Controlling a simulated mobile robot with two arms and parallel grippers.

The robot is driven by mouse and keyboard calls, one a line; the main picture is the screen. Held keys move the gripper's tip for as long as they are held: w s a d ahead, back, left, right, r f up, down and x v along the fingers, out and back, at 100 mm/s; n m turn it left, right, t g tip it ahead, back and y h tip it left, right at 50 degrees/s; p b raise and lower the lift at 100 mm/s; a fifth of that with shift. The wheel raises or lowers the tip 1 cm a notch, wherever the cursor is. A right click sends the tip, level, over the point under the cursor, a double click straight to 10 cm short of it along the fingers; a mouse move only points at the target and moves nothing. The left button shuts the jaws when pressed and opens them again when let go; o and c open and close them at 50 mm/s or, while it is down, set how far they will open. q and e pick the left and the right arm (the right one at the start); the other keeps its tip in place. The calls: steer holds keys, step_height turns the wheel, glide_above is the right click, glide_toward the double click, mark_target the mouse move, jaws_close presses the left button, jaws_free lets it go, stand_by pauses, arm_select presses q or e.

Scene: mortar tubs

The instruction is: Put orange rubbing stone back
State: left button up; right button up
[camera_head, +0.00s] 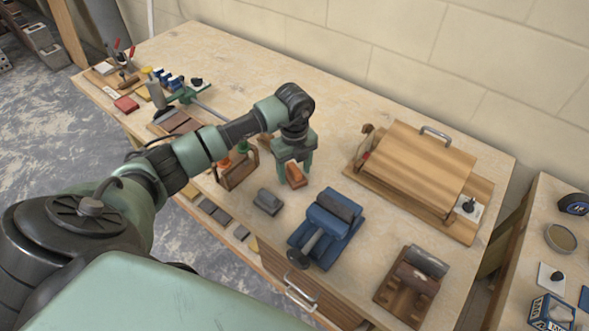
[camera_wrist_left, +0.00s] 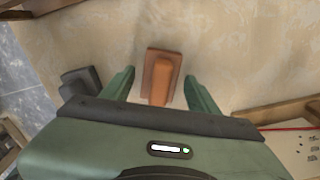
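The orange rubbing stone (camera_head: 294,174), a brown block with a raised orange grip, is at the middle of the workbench (camera_head: 330,130). In the left wrist view the stone (camera_wrist_left: 161,76) sits between the fingers of my left gripper (camera_wrist_left: 159,88), with a gap on each side. My left gripper (camera_head: 294,178) points down over it, open and holding nothing. Part of the stone's near end is hidden by the gripper body in the wrist view. My right gripper does not show.
A wooden rack (camera_head: 240,174) with orange and green items stands left of the gripper. A grey block (camera_head: 268,201) and a blue vise (camera_head: 327,228) are nearer the front edge. A large wooden box (camera_head: 415,165) stands at right. Bare bench lies behind the gripper.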

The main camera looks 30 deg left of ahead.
mark_target(295, 168)
arm_select(q)
steer(key=shift+r, duration=0.15)
step_height(295, 168, up, 12)
steer(key=b, duration=0.3)
stand_by(0.4)
stand_by(0.4)
